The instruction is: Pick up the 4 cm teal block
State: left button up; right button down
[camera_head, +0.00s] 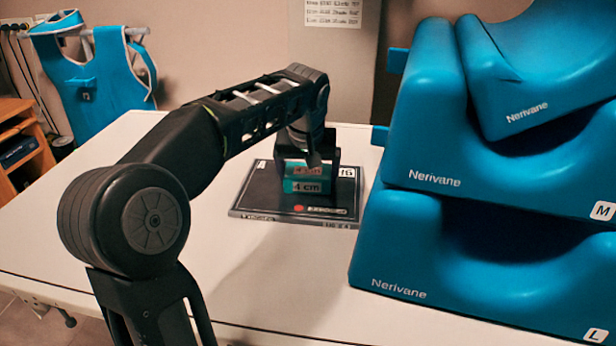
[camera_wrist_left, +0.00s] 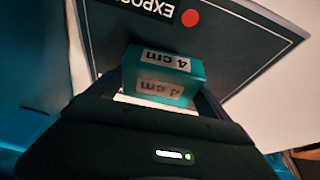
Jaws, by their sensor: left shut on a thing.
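The teal block (camera_head: 308,186), labelled "4 cm", is at the black plate on the white table. My left gripper (camera_head: 307,165) reaches down from above and is shut on the block, with a finger on each side. The left wrist view shows the teal block (camera_wrist_left: 163,75) between the fingers of the left gripper (camera_wrist_left: 160,85), its "4 cm" labels upside down. I cannot tell whether the block touches the plate or hangs just above it. My right gripper is not in view.
The dark flat plate (camera_head: 250,203) with white markings and a red dot lies on the white table (camera_head: 60,240). Large blue Nerivane cushions (camera_head: 450,150) are stacked close on the right. A blue apron (camera_head: 95,75) hangs at the back left. The table's left part is clear.

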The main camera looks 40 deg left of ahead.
aim_at(308, 171)
pick_arm(q)
notch_tip(308, 171, up, 10)
jog(key=shift+r+p, duration=0.1)
jog(key=shift+p, duration=1.1)
